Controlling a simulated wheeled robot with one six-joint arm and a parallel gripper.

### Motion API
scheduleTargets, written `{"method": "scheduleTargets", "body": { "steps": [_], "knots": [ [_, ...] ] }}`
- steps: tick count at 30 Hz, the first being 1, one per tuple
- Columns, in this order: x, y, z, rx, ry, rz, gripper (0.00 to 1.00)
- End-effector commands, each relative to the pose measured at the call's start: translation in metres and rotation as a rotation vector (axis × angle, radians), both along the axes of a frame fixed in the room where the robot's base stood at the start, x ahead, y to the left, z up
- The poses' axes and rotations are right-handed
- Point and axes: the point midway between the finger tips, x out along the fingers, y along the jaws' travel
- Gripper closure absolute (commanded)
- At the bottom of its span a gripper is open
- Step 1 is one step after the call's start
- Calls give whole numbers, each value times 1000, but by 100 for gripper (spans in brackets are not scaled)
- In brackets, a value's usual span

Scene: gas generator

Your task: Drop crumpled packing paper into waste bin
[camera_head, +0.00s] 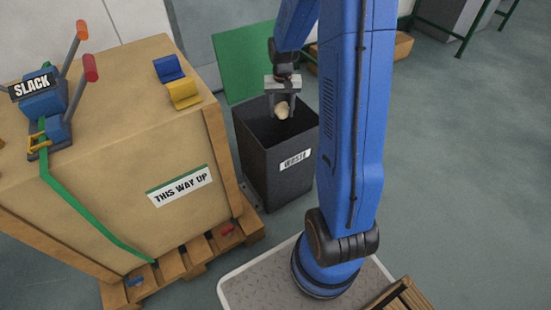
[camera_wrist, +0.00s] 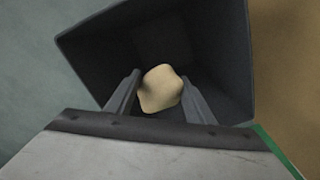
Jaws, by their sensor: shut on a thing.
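The crumpled packing paper (camera_head: 282,110) is a small pale tan lump. It also shows in the wrist view (camera_wrist: 160,89), between the two fingers. My gripper (camera_head: 281,108) is shut on it and points down over the open mouth of the waste bin. The waste bin (camera_head: 275,168) is a dark grey, square, open-topped box with a "WASTE" label on its front. In the wrist view the bin's dark inner walls (camera_wrist: 215,45) surround the paper. The exact height of the paper against the rim is hard to tell. The bin's floor is dark, with nothing clearly visible on it.
A large crate (camera_head: 110,150) marked "THIS WAY UP" stands on a wooden pallet (camera_head: 190,262) left of the bin. A green panel (camera_head: 235,60) is behind the bin. Open floor (camera_head: 460,170) lies to the right.

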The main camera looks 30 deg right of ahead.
Motion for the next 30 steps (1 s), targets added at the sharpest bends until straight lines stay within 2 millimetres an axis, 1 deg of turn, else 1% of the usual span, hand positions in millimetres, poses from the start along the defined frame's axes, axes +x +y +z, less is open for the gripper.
{"method": "scheduleTargets", "body": {
  "steps": [3,6,14,15,17,18,26,30],
  "knots": [
    [0,0,-7,0,0,0,72],
    [0,0,-10,0,0,0,72],
    [0,0,-11,0,0,0,72],
    [0,0,-11,0,0,0,49],
    [0,0,-11,0,0,0,35],
    [0,0,-11,0,0,0,30],
    [0,0,-10,0,0,0,30],
    [1,0,-4,-1,-2,0,30]
  ]
}}
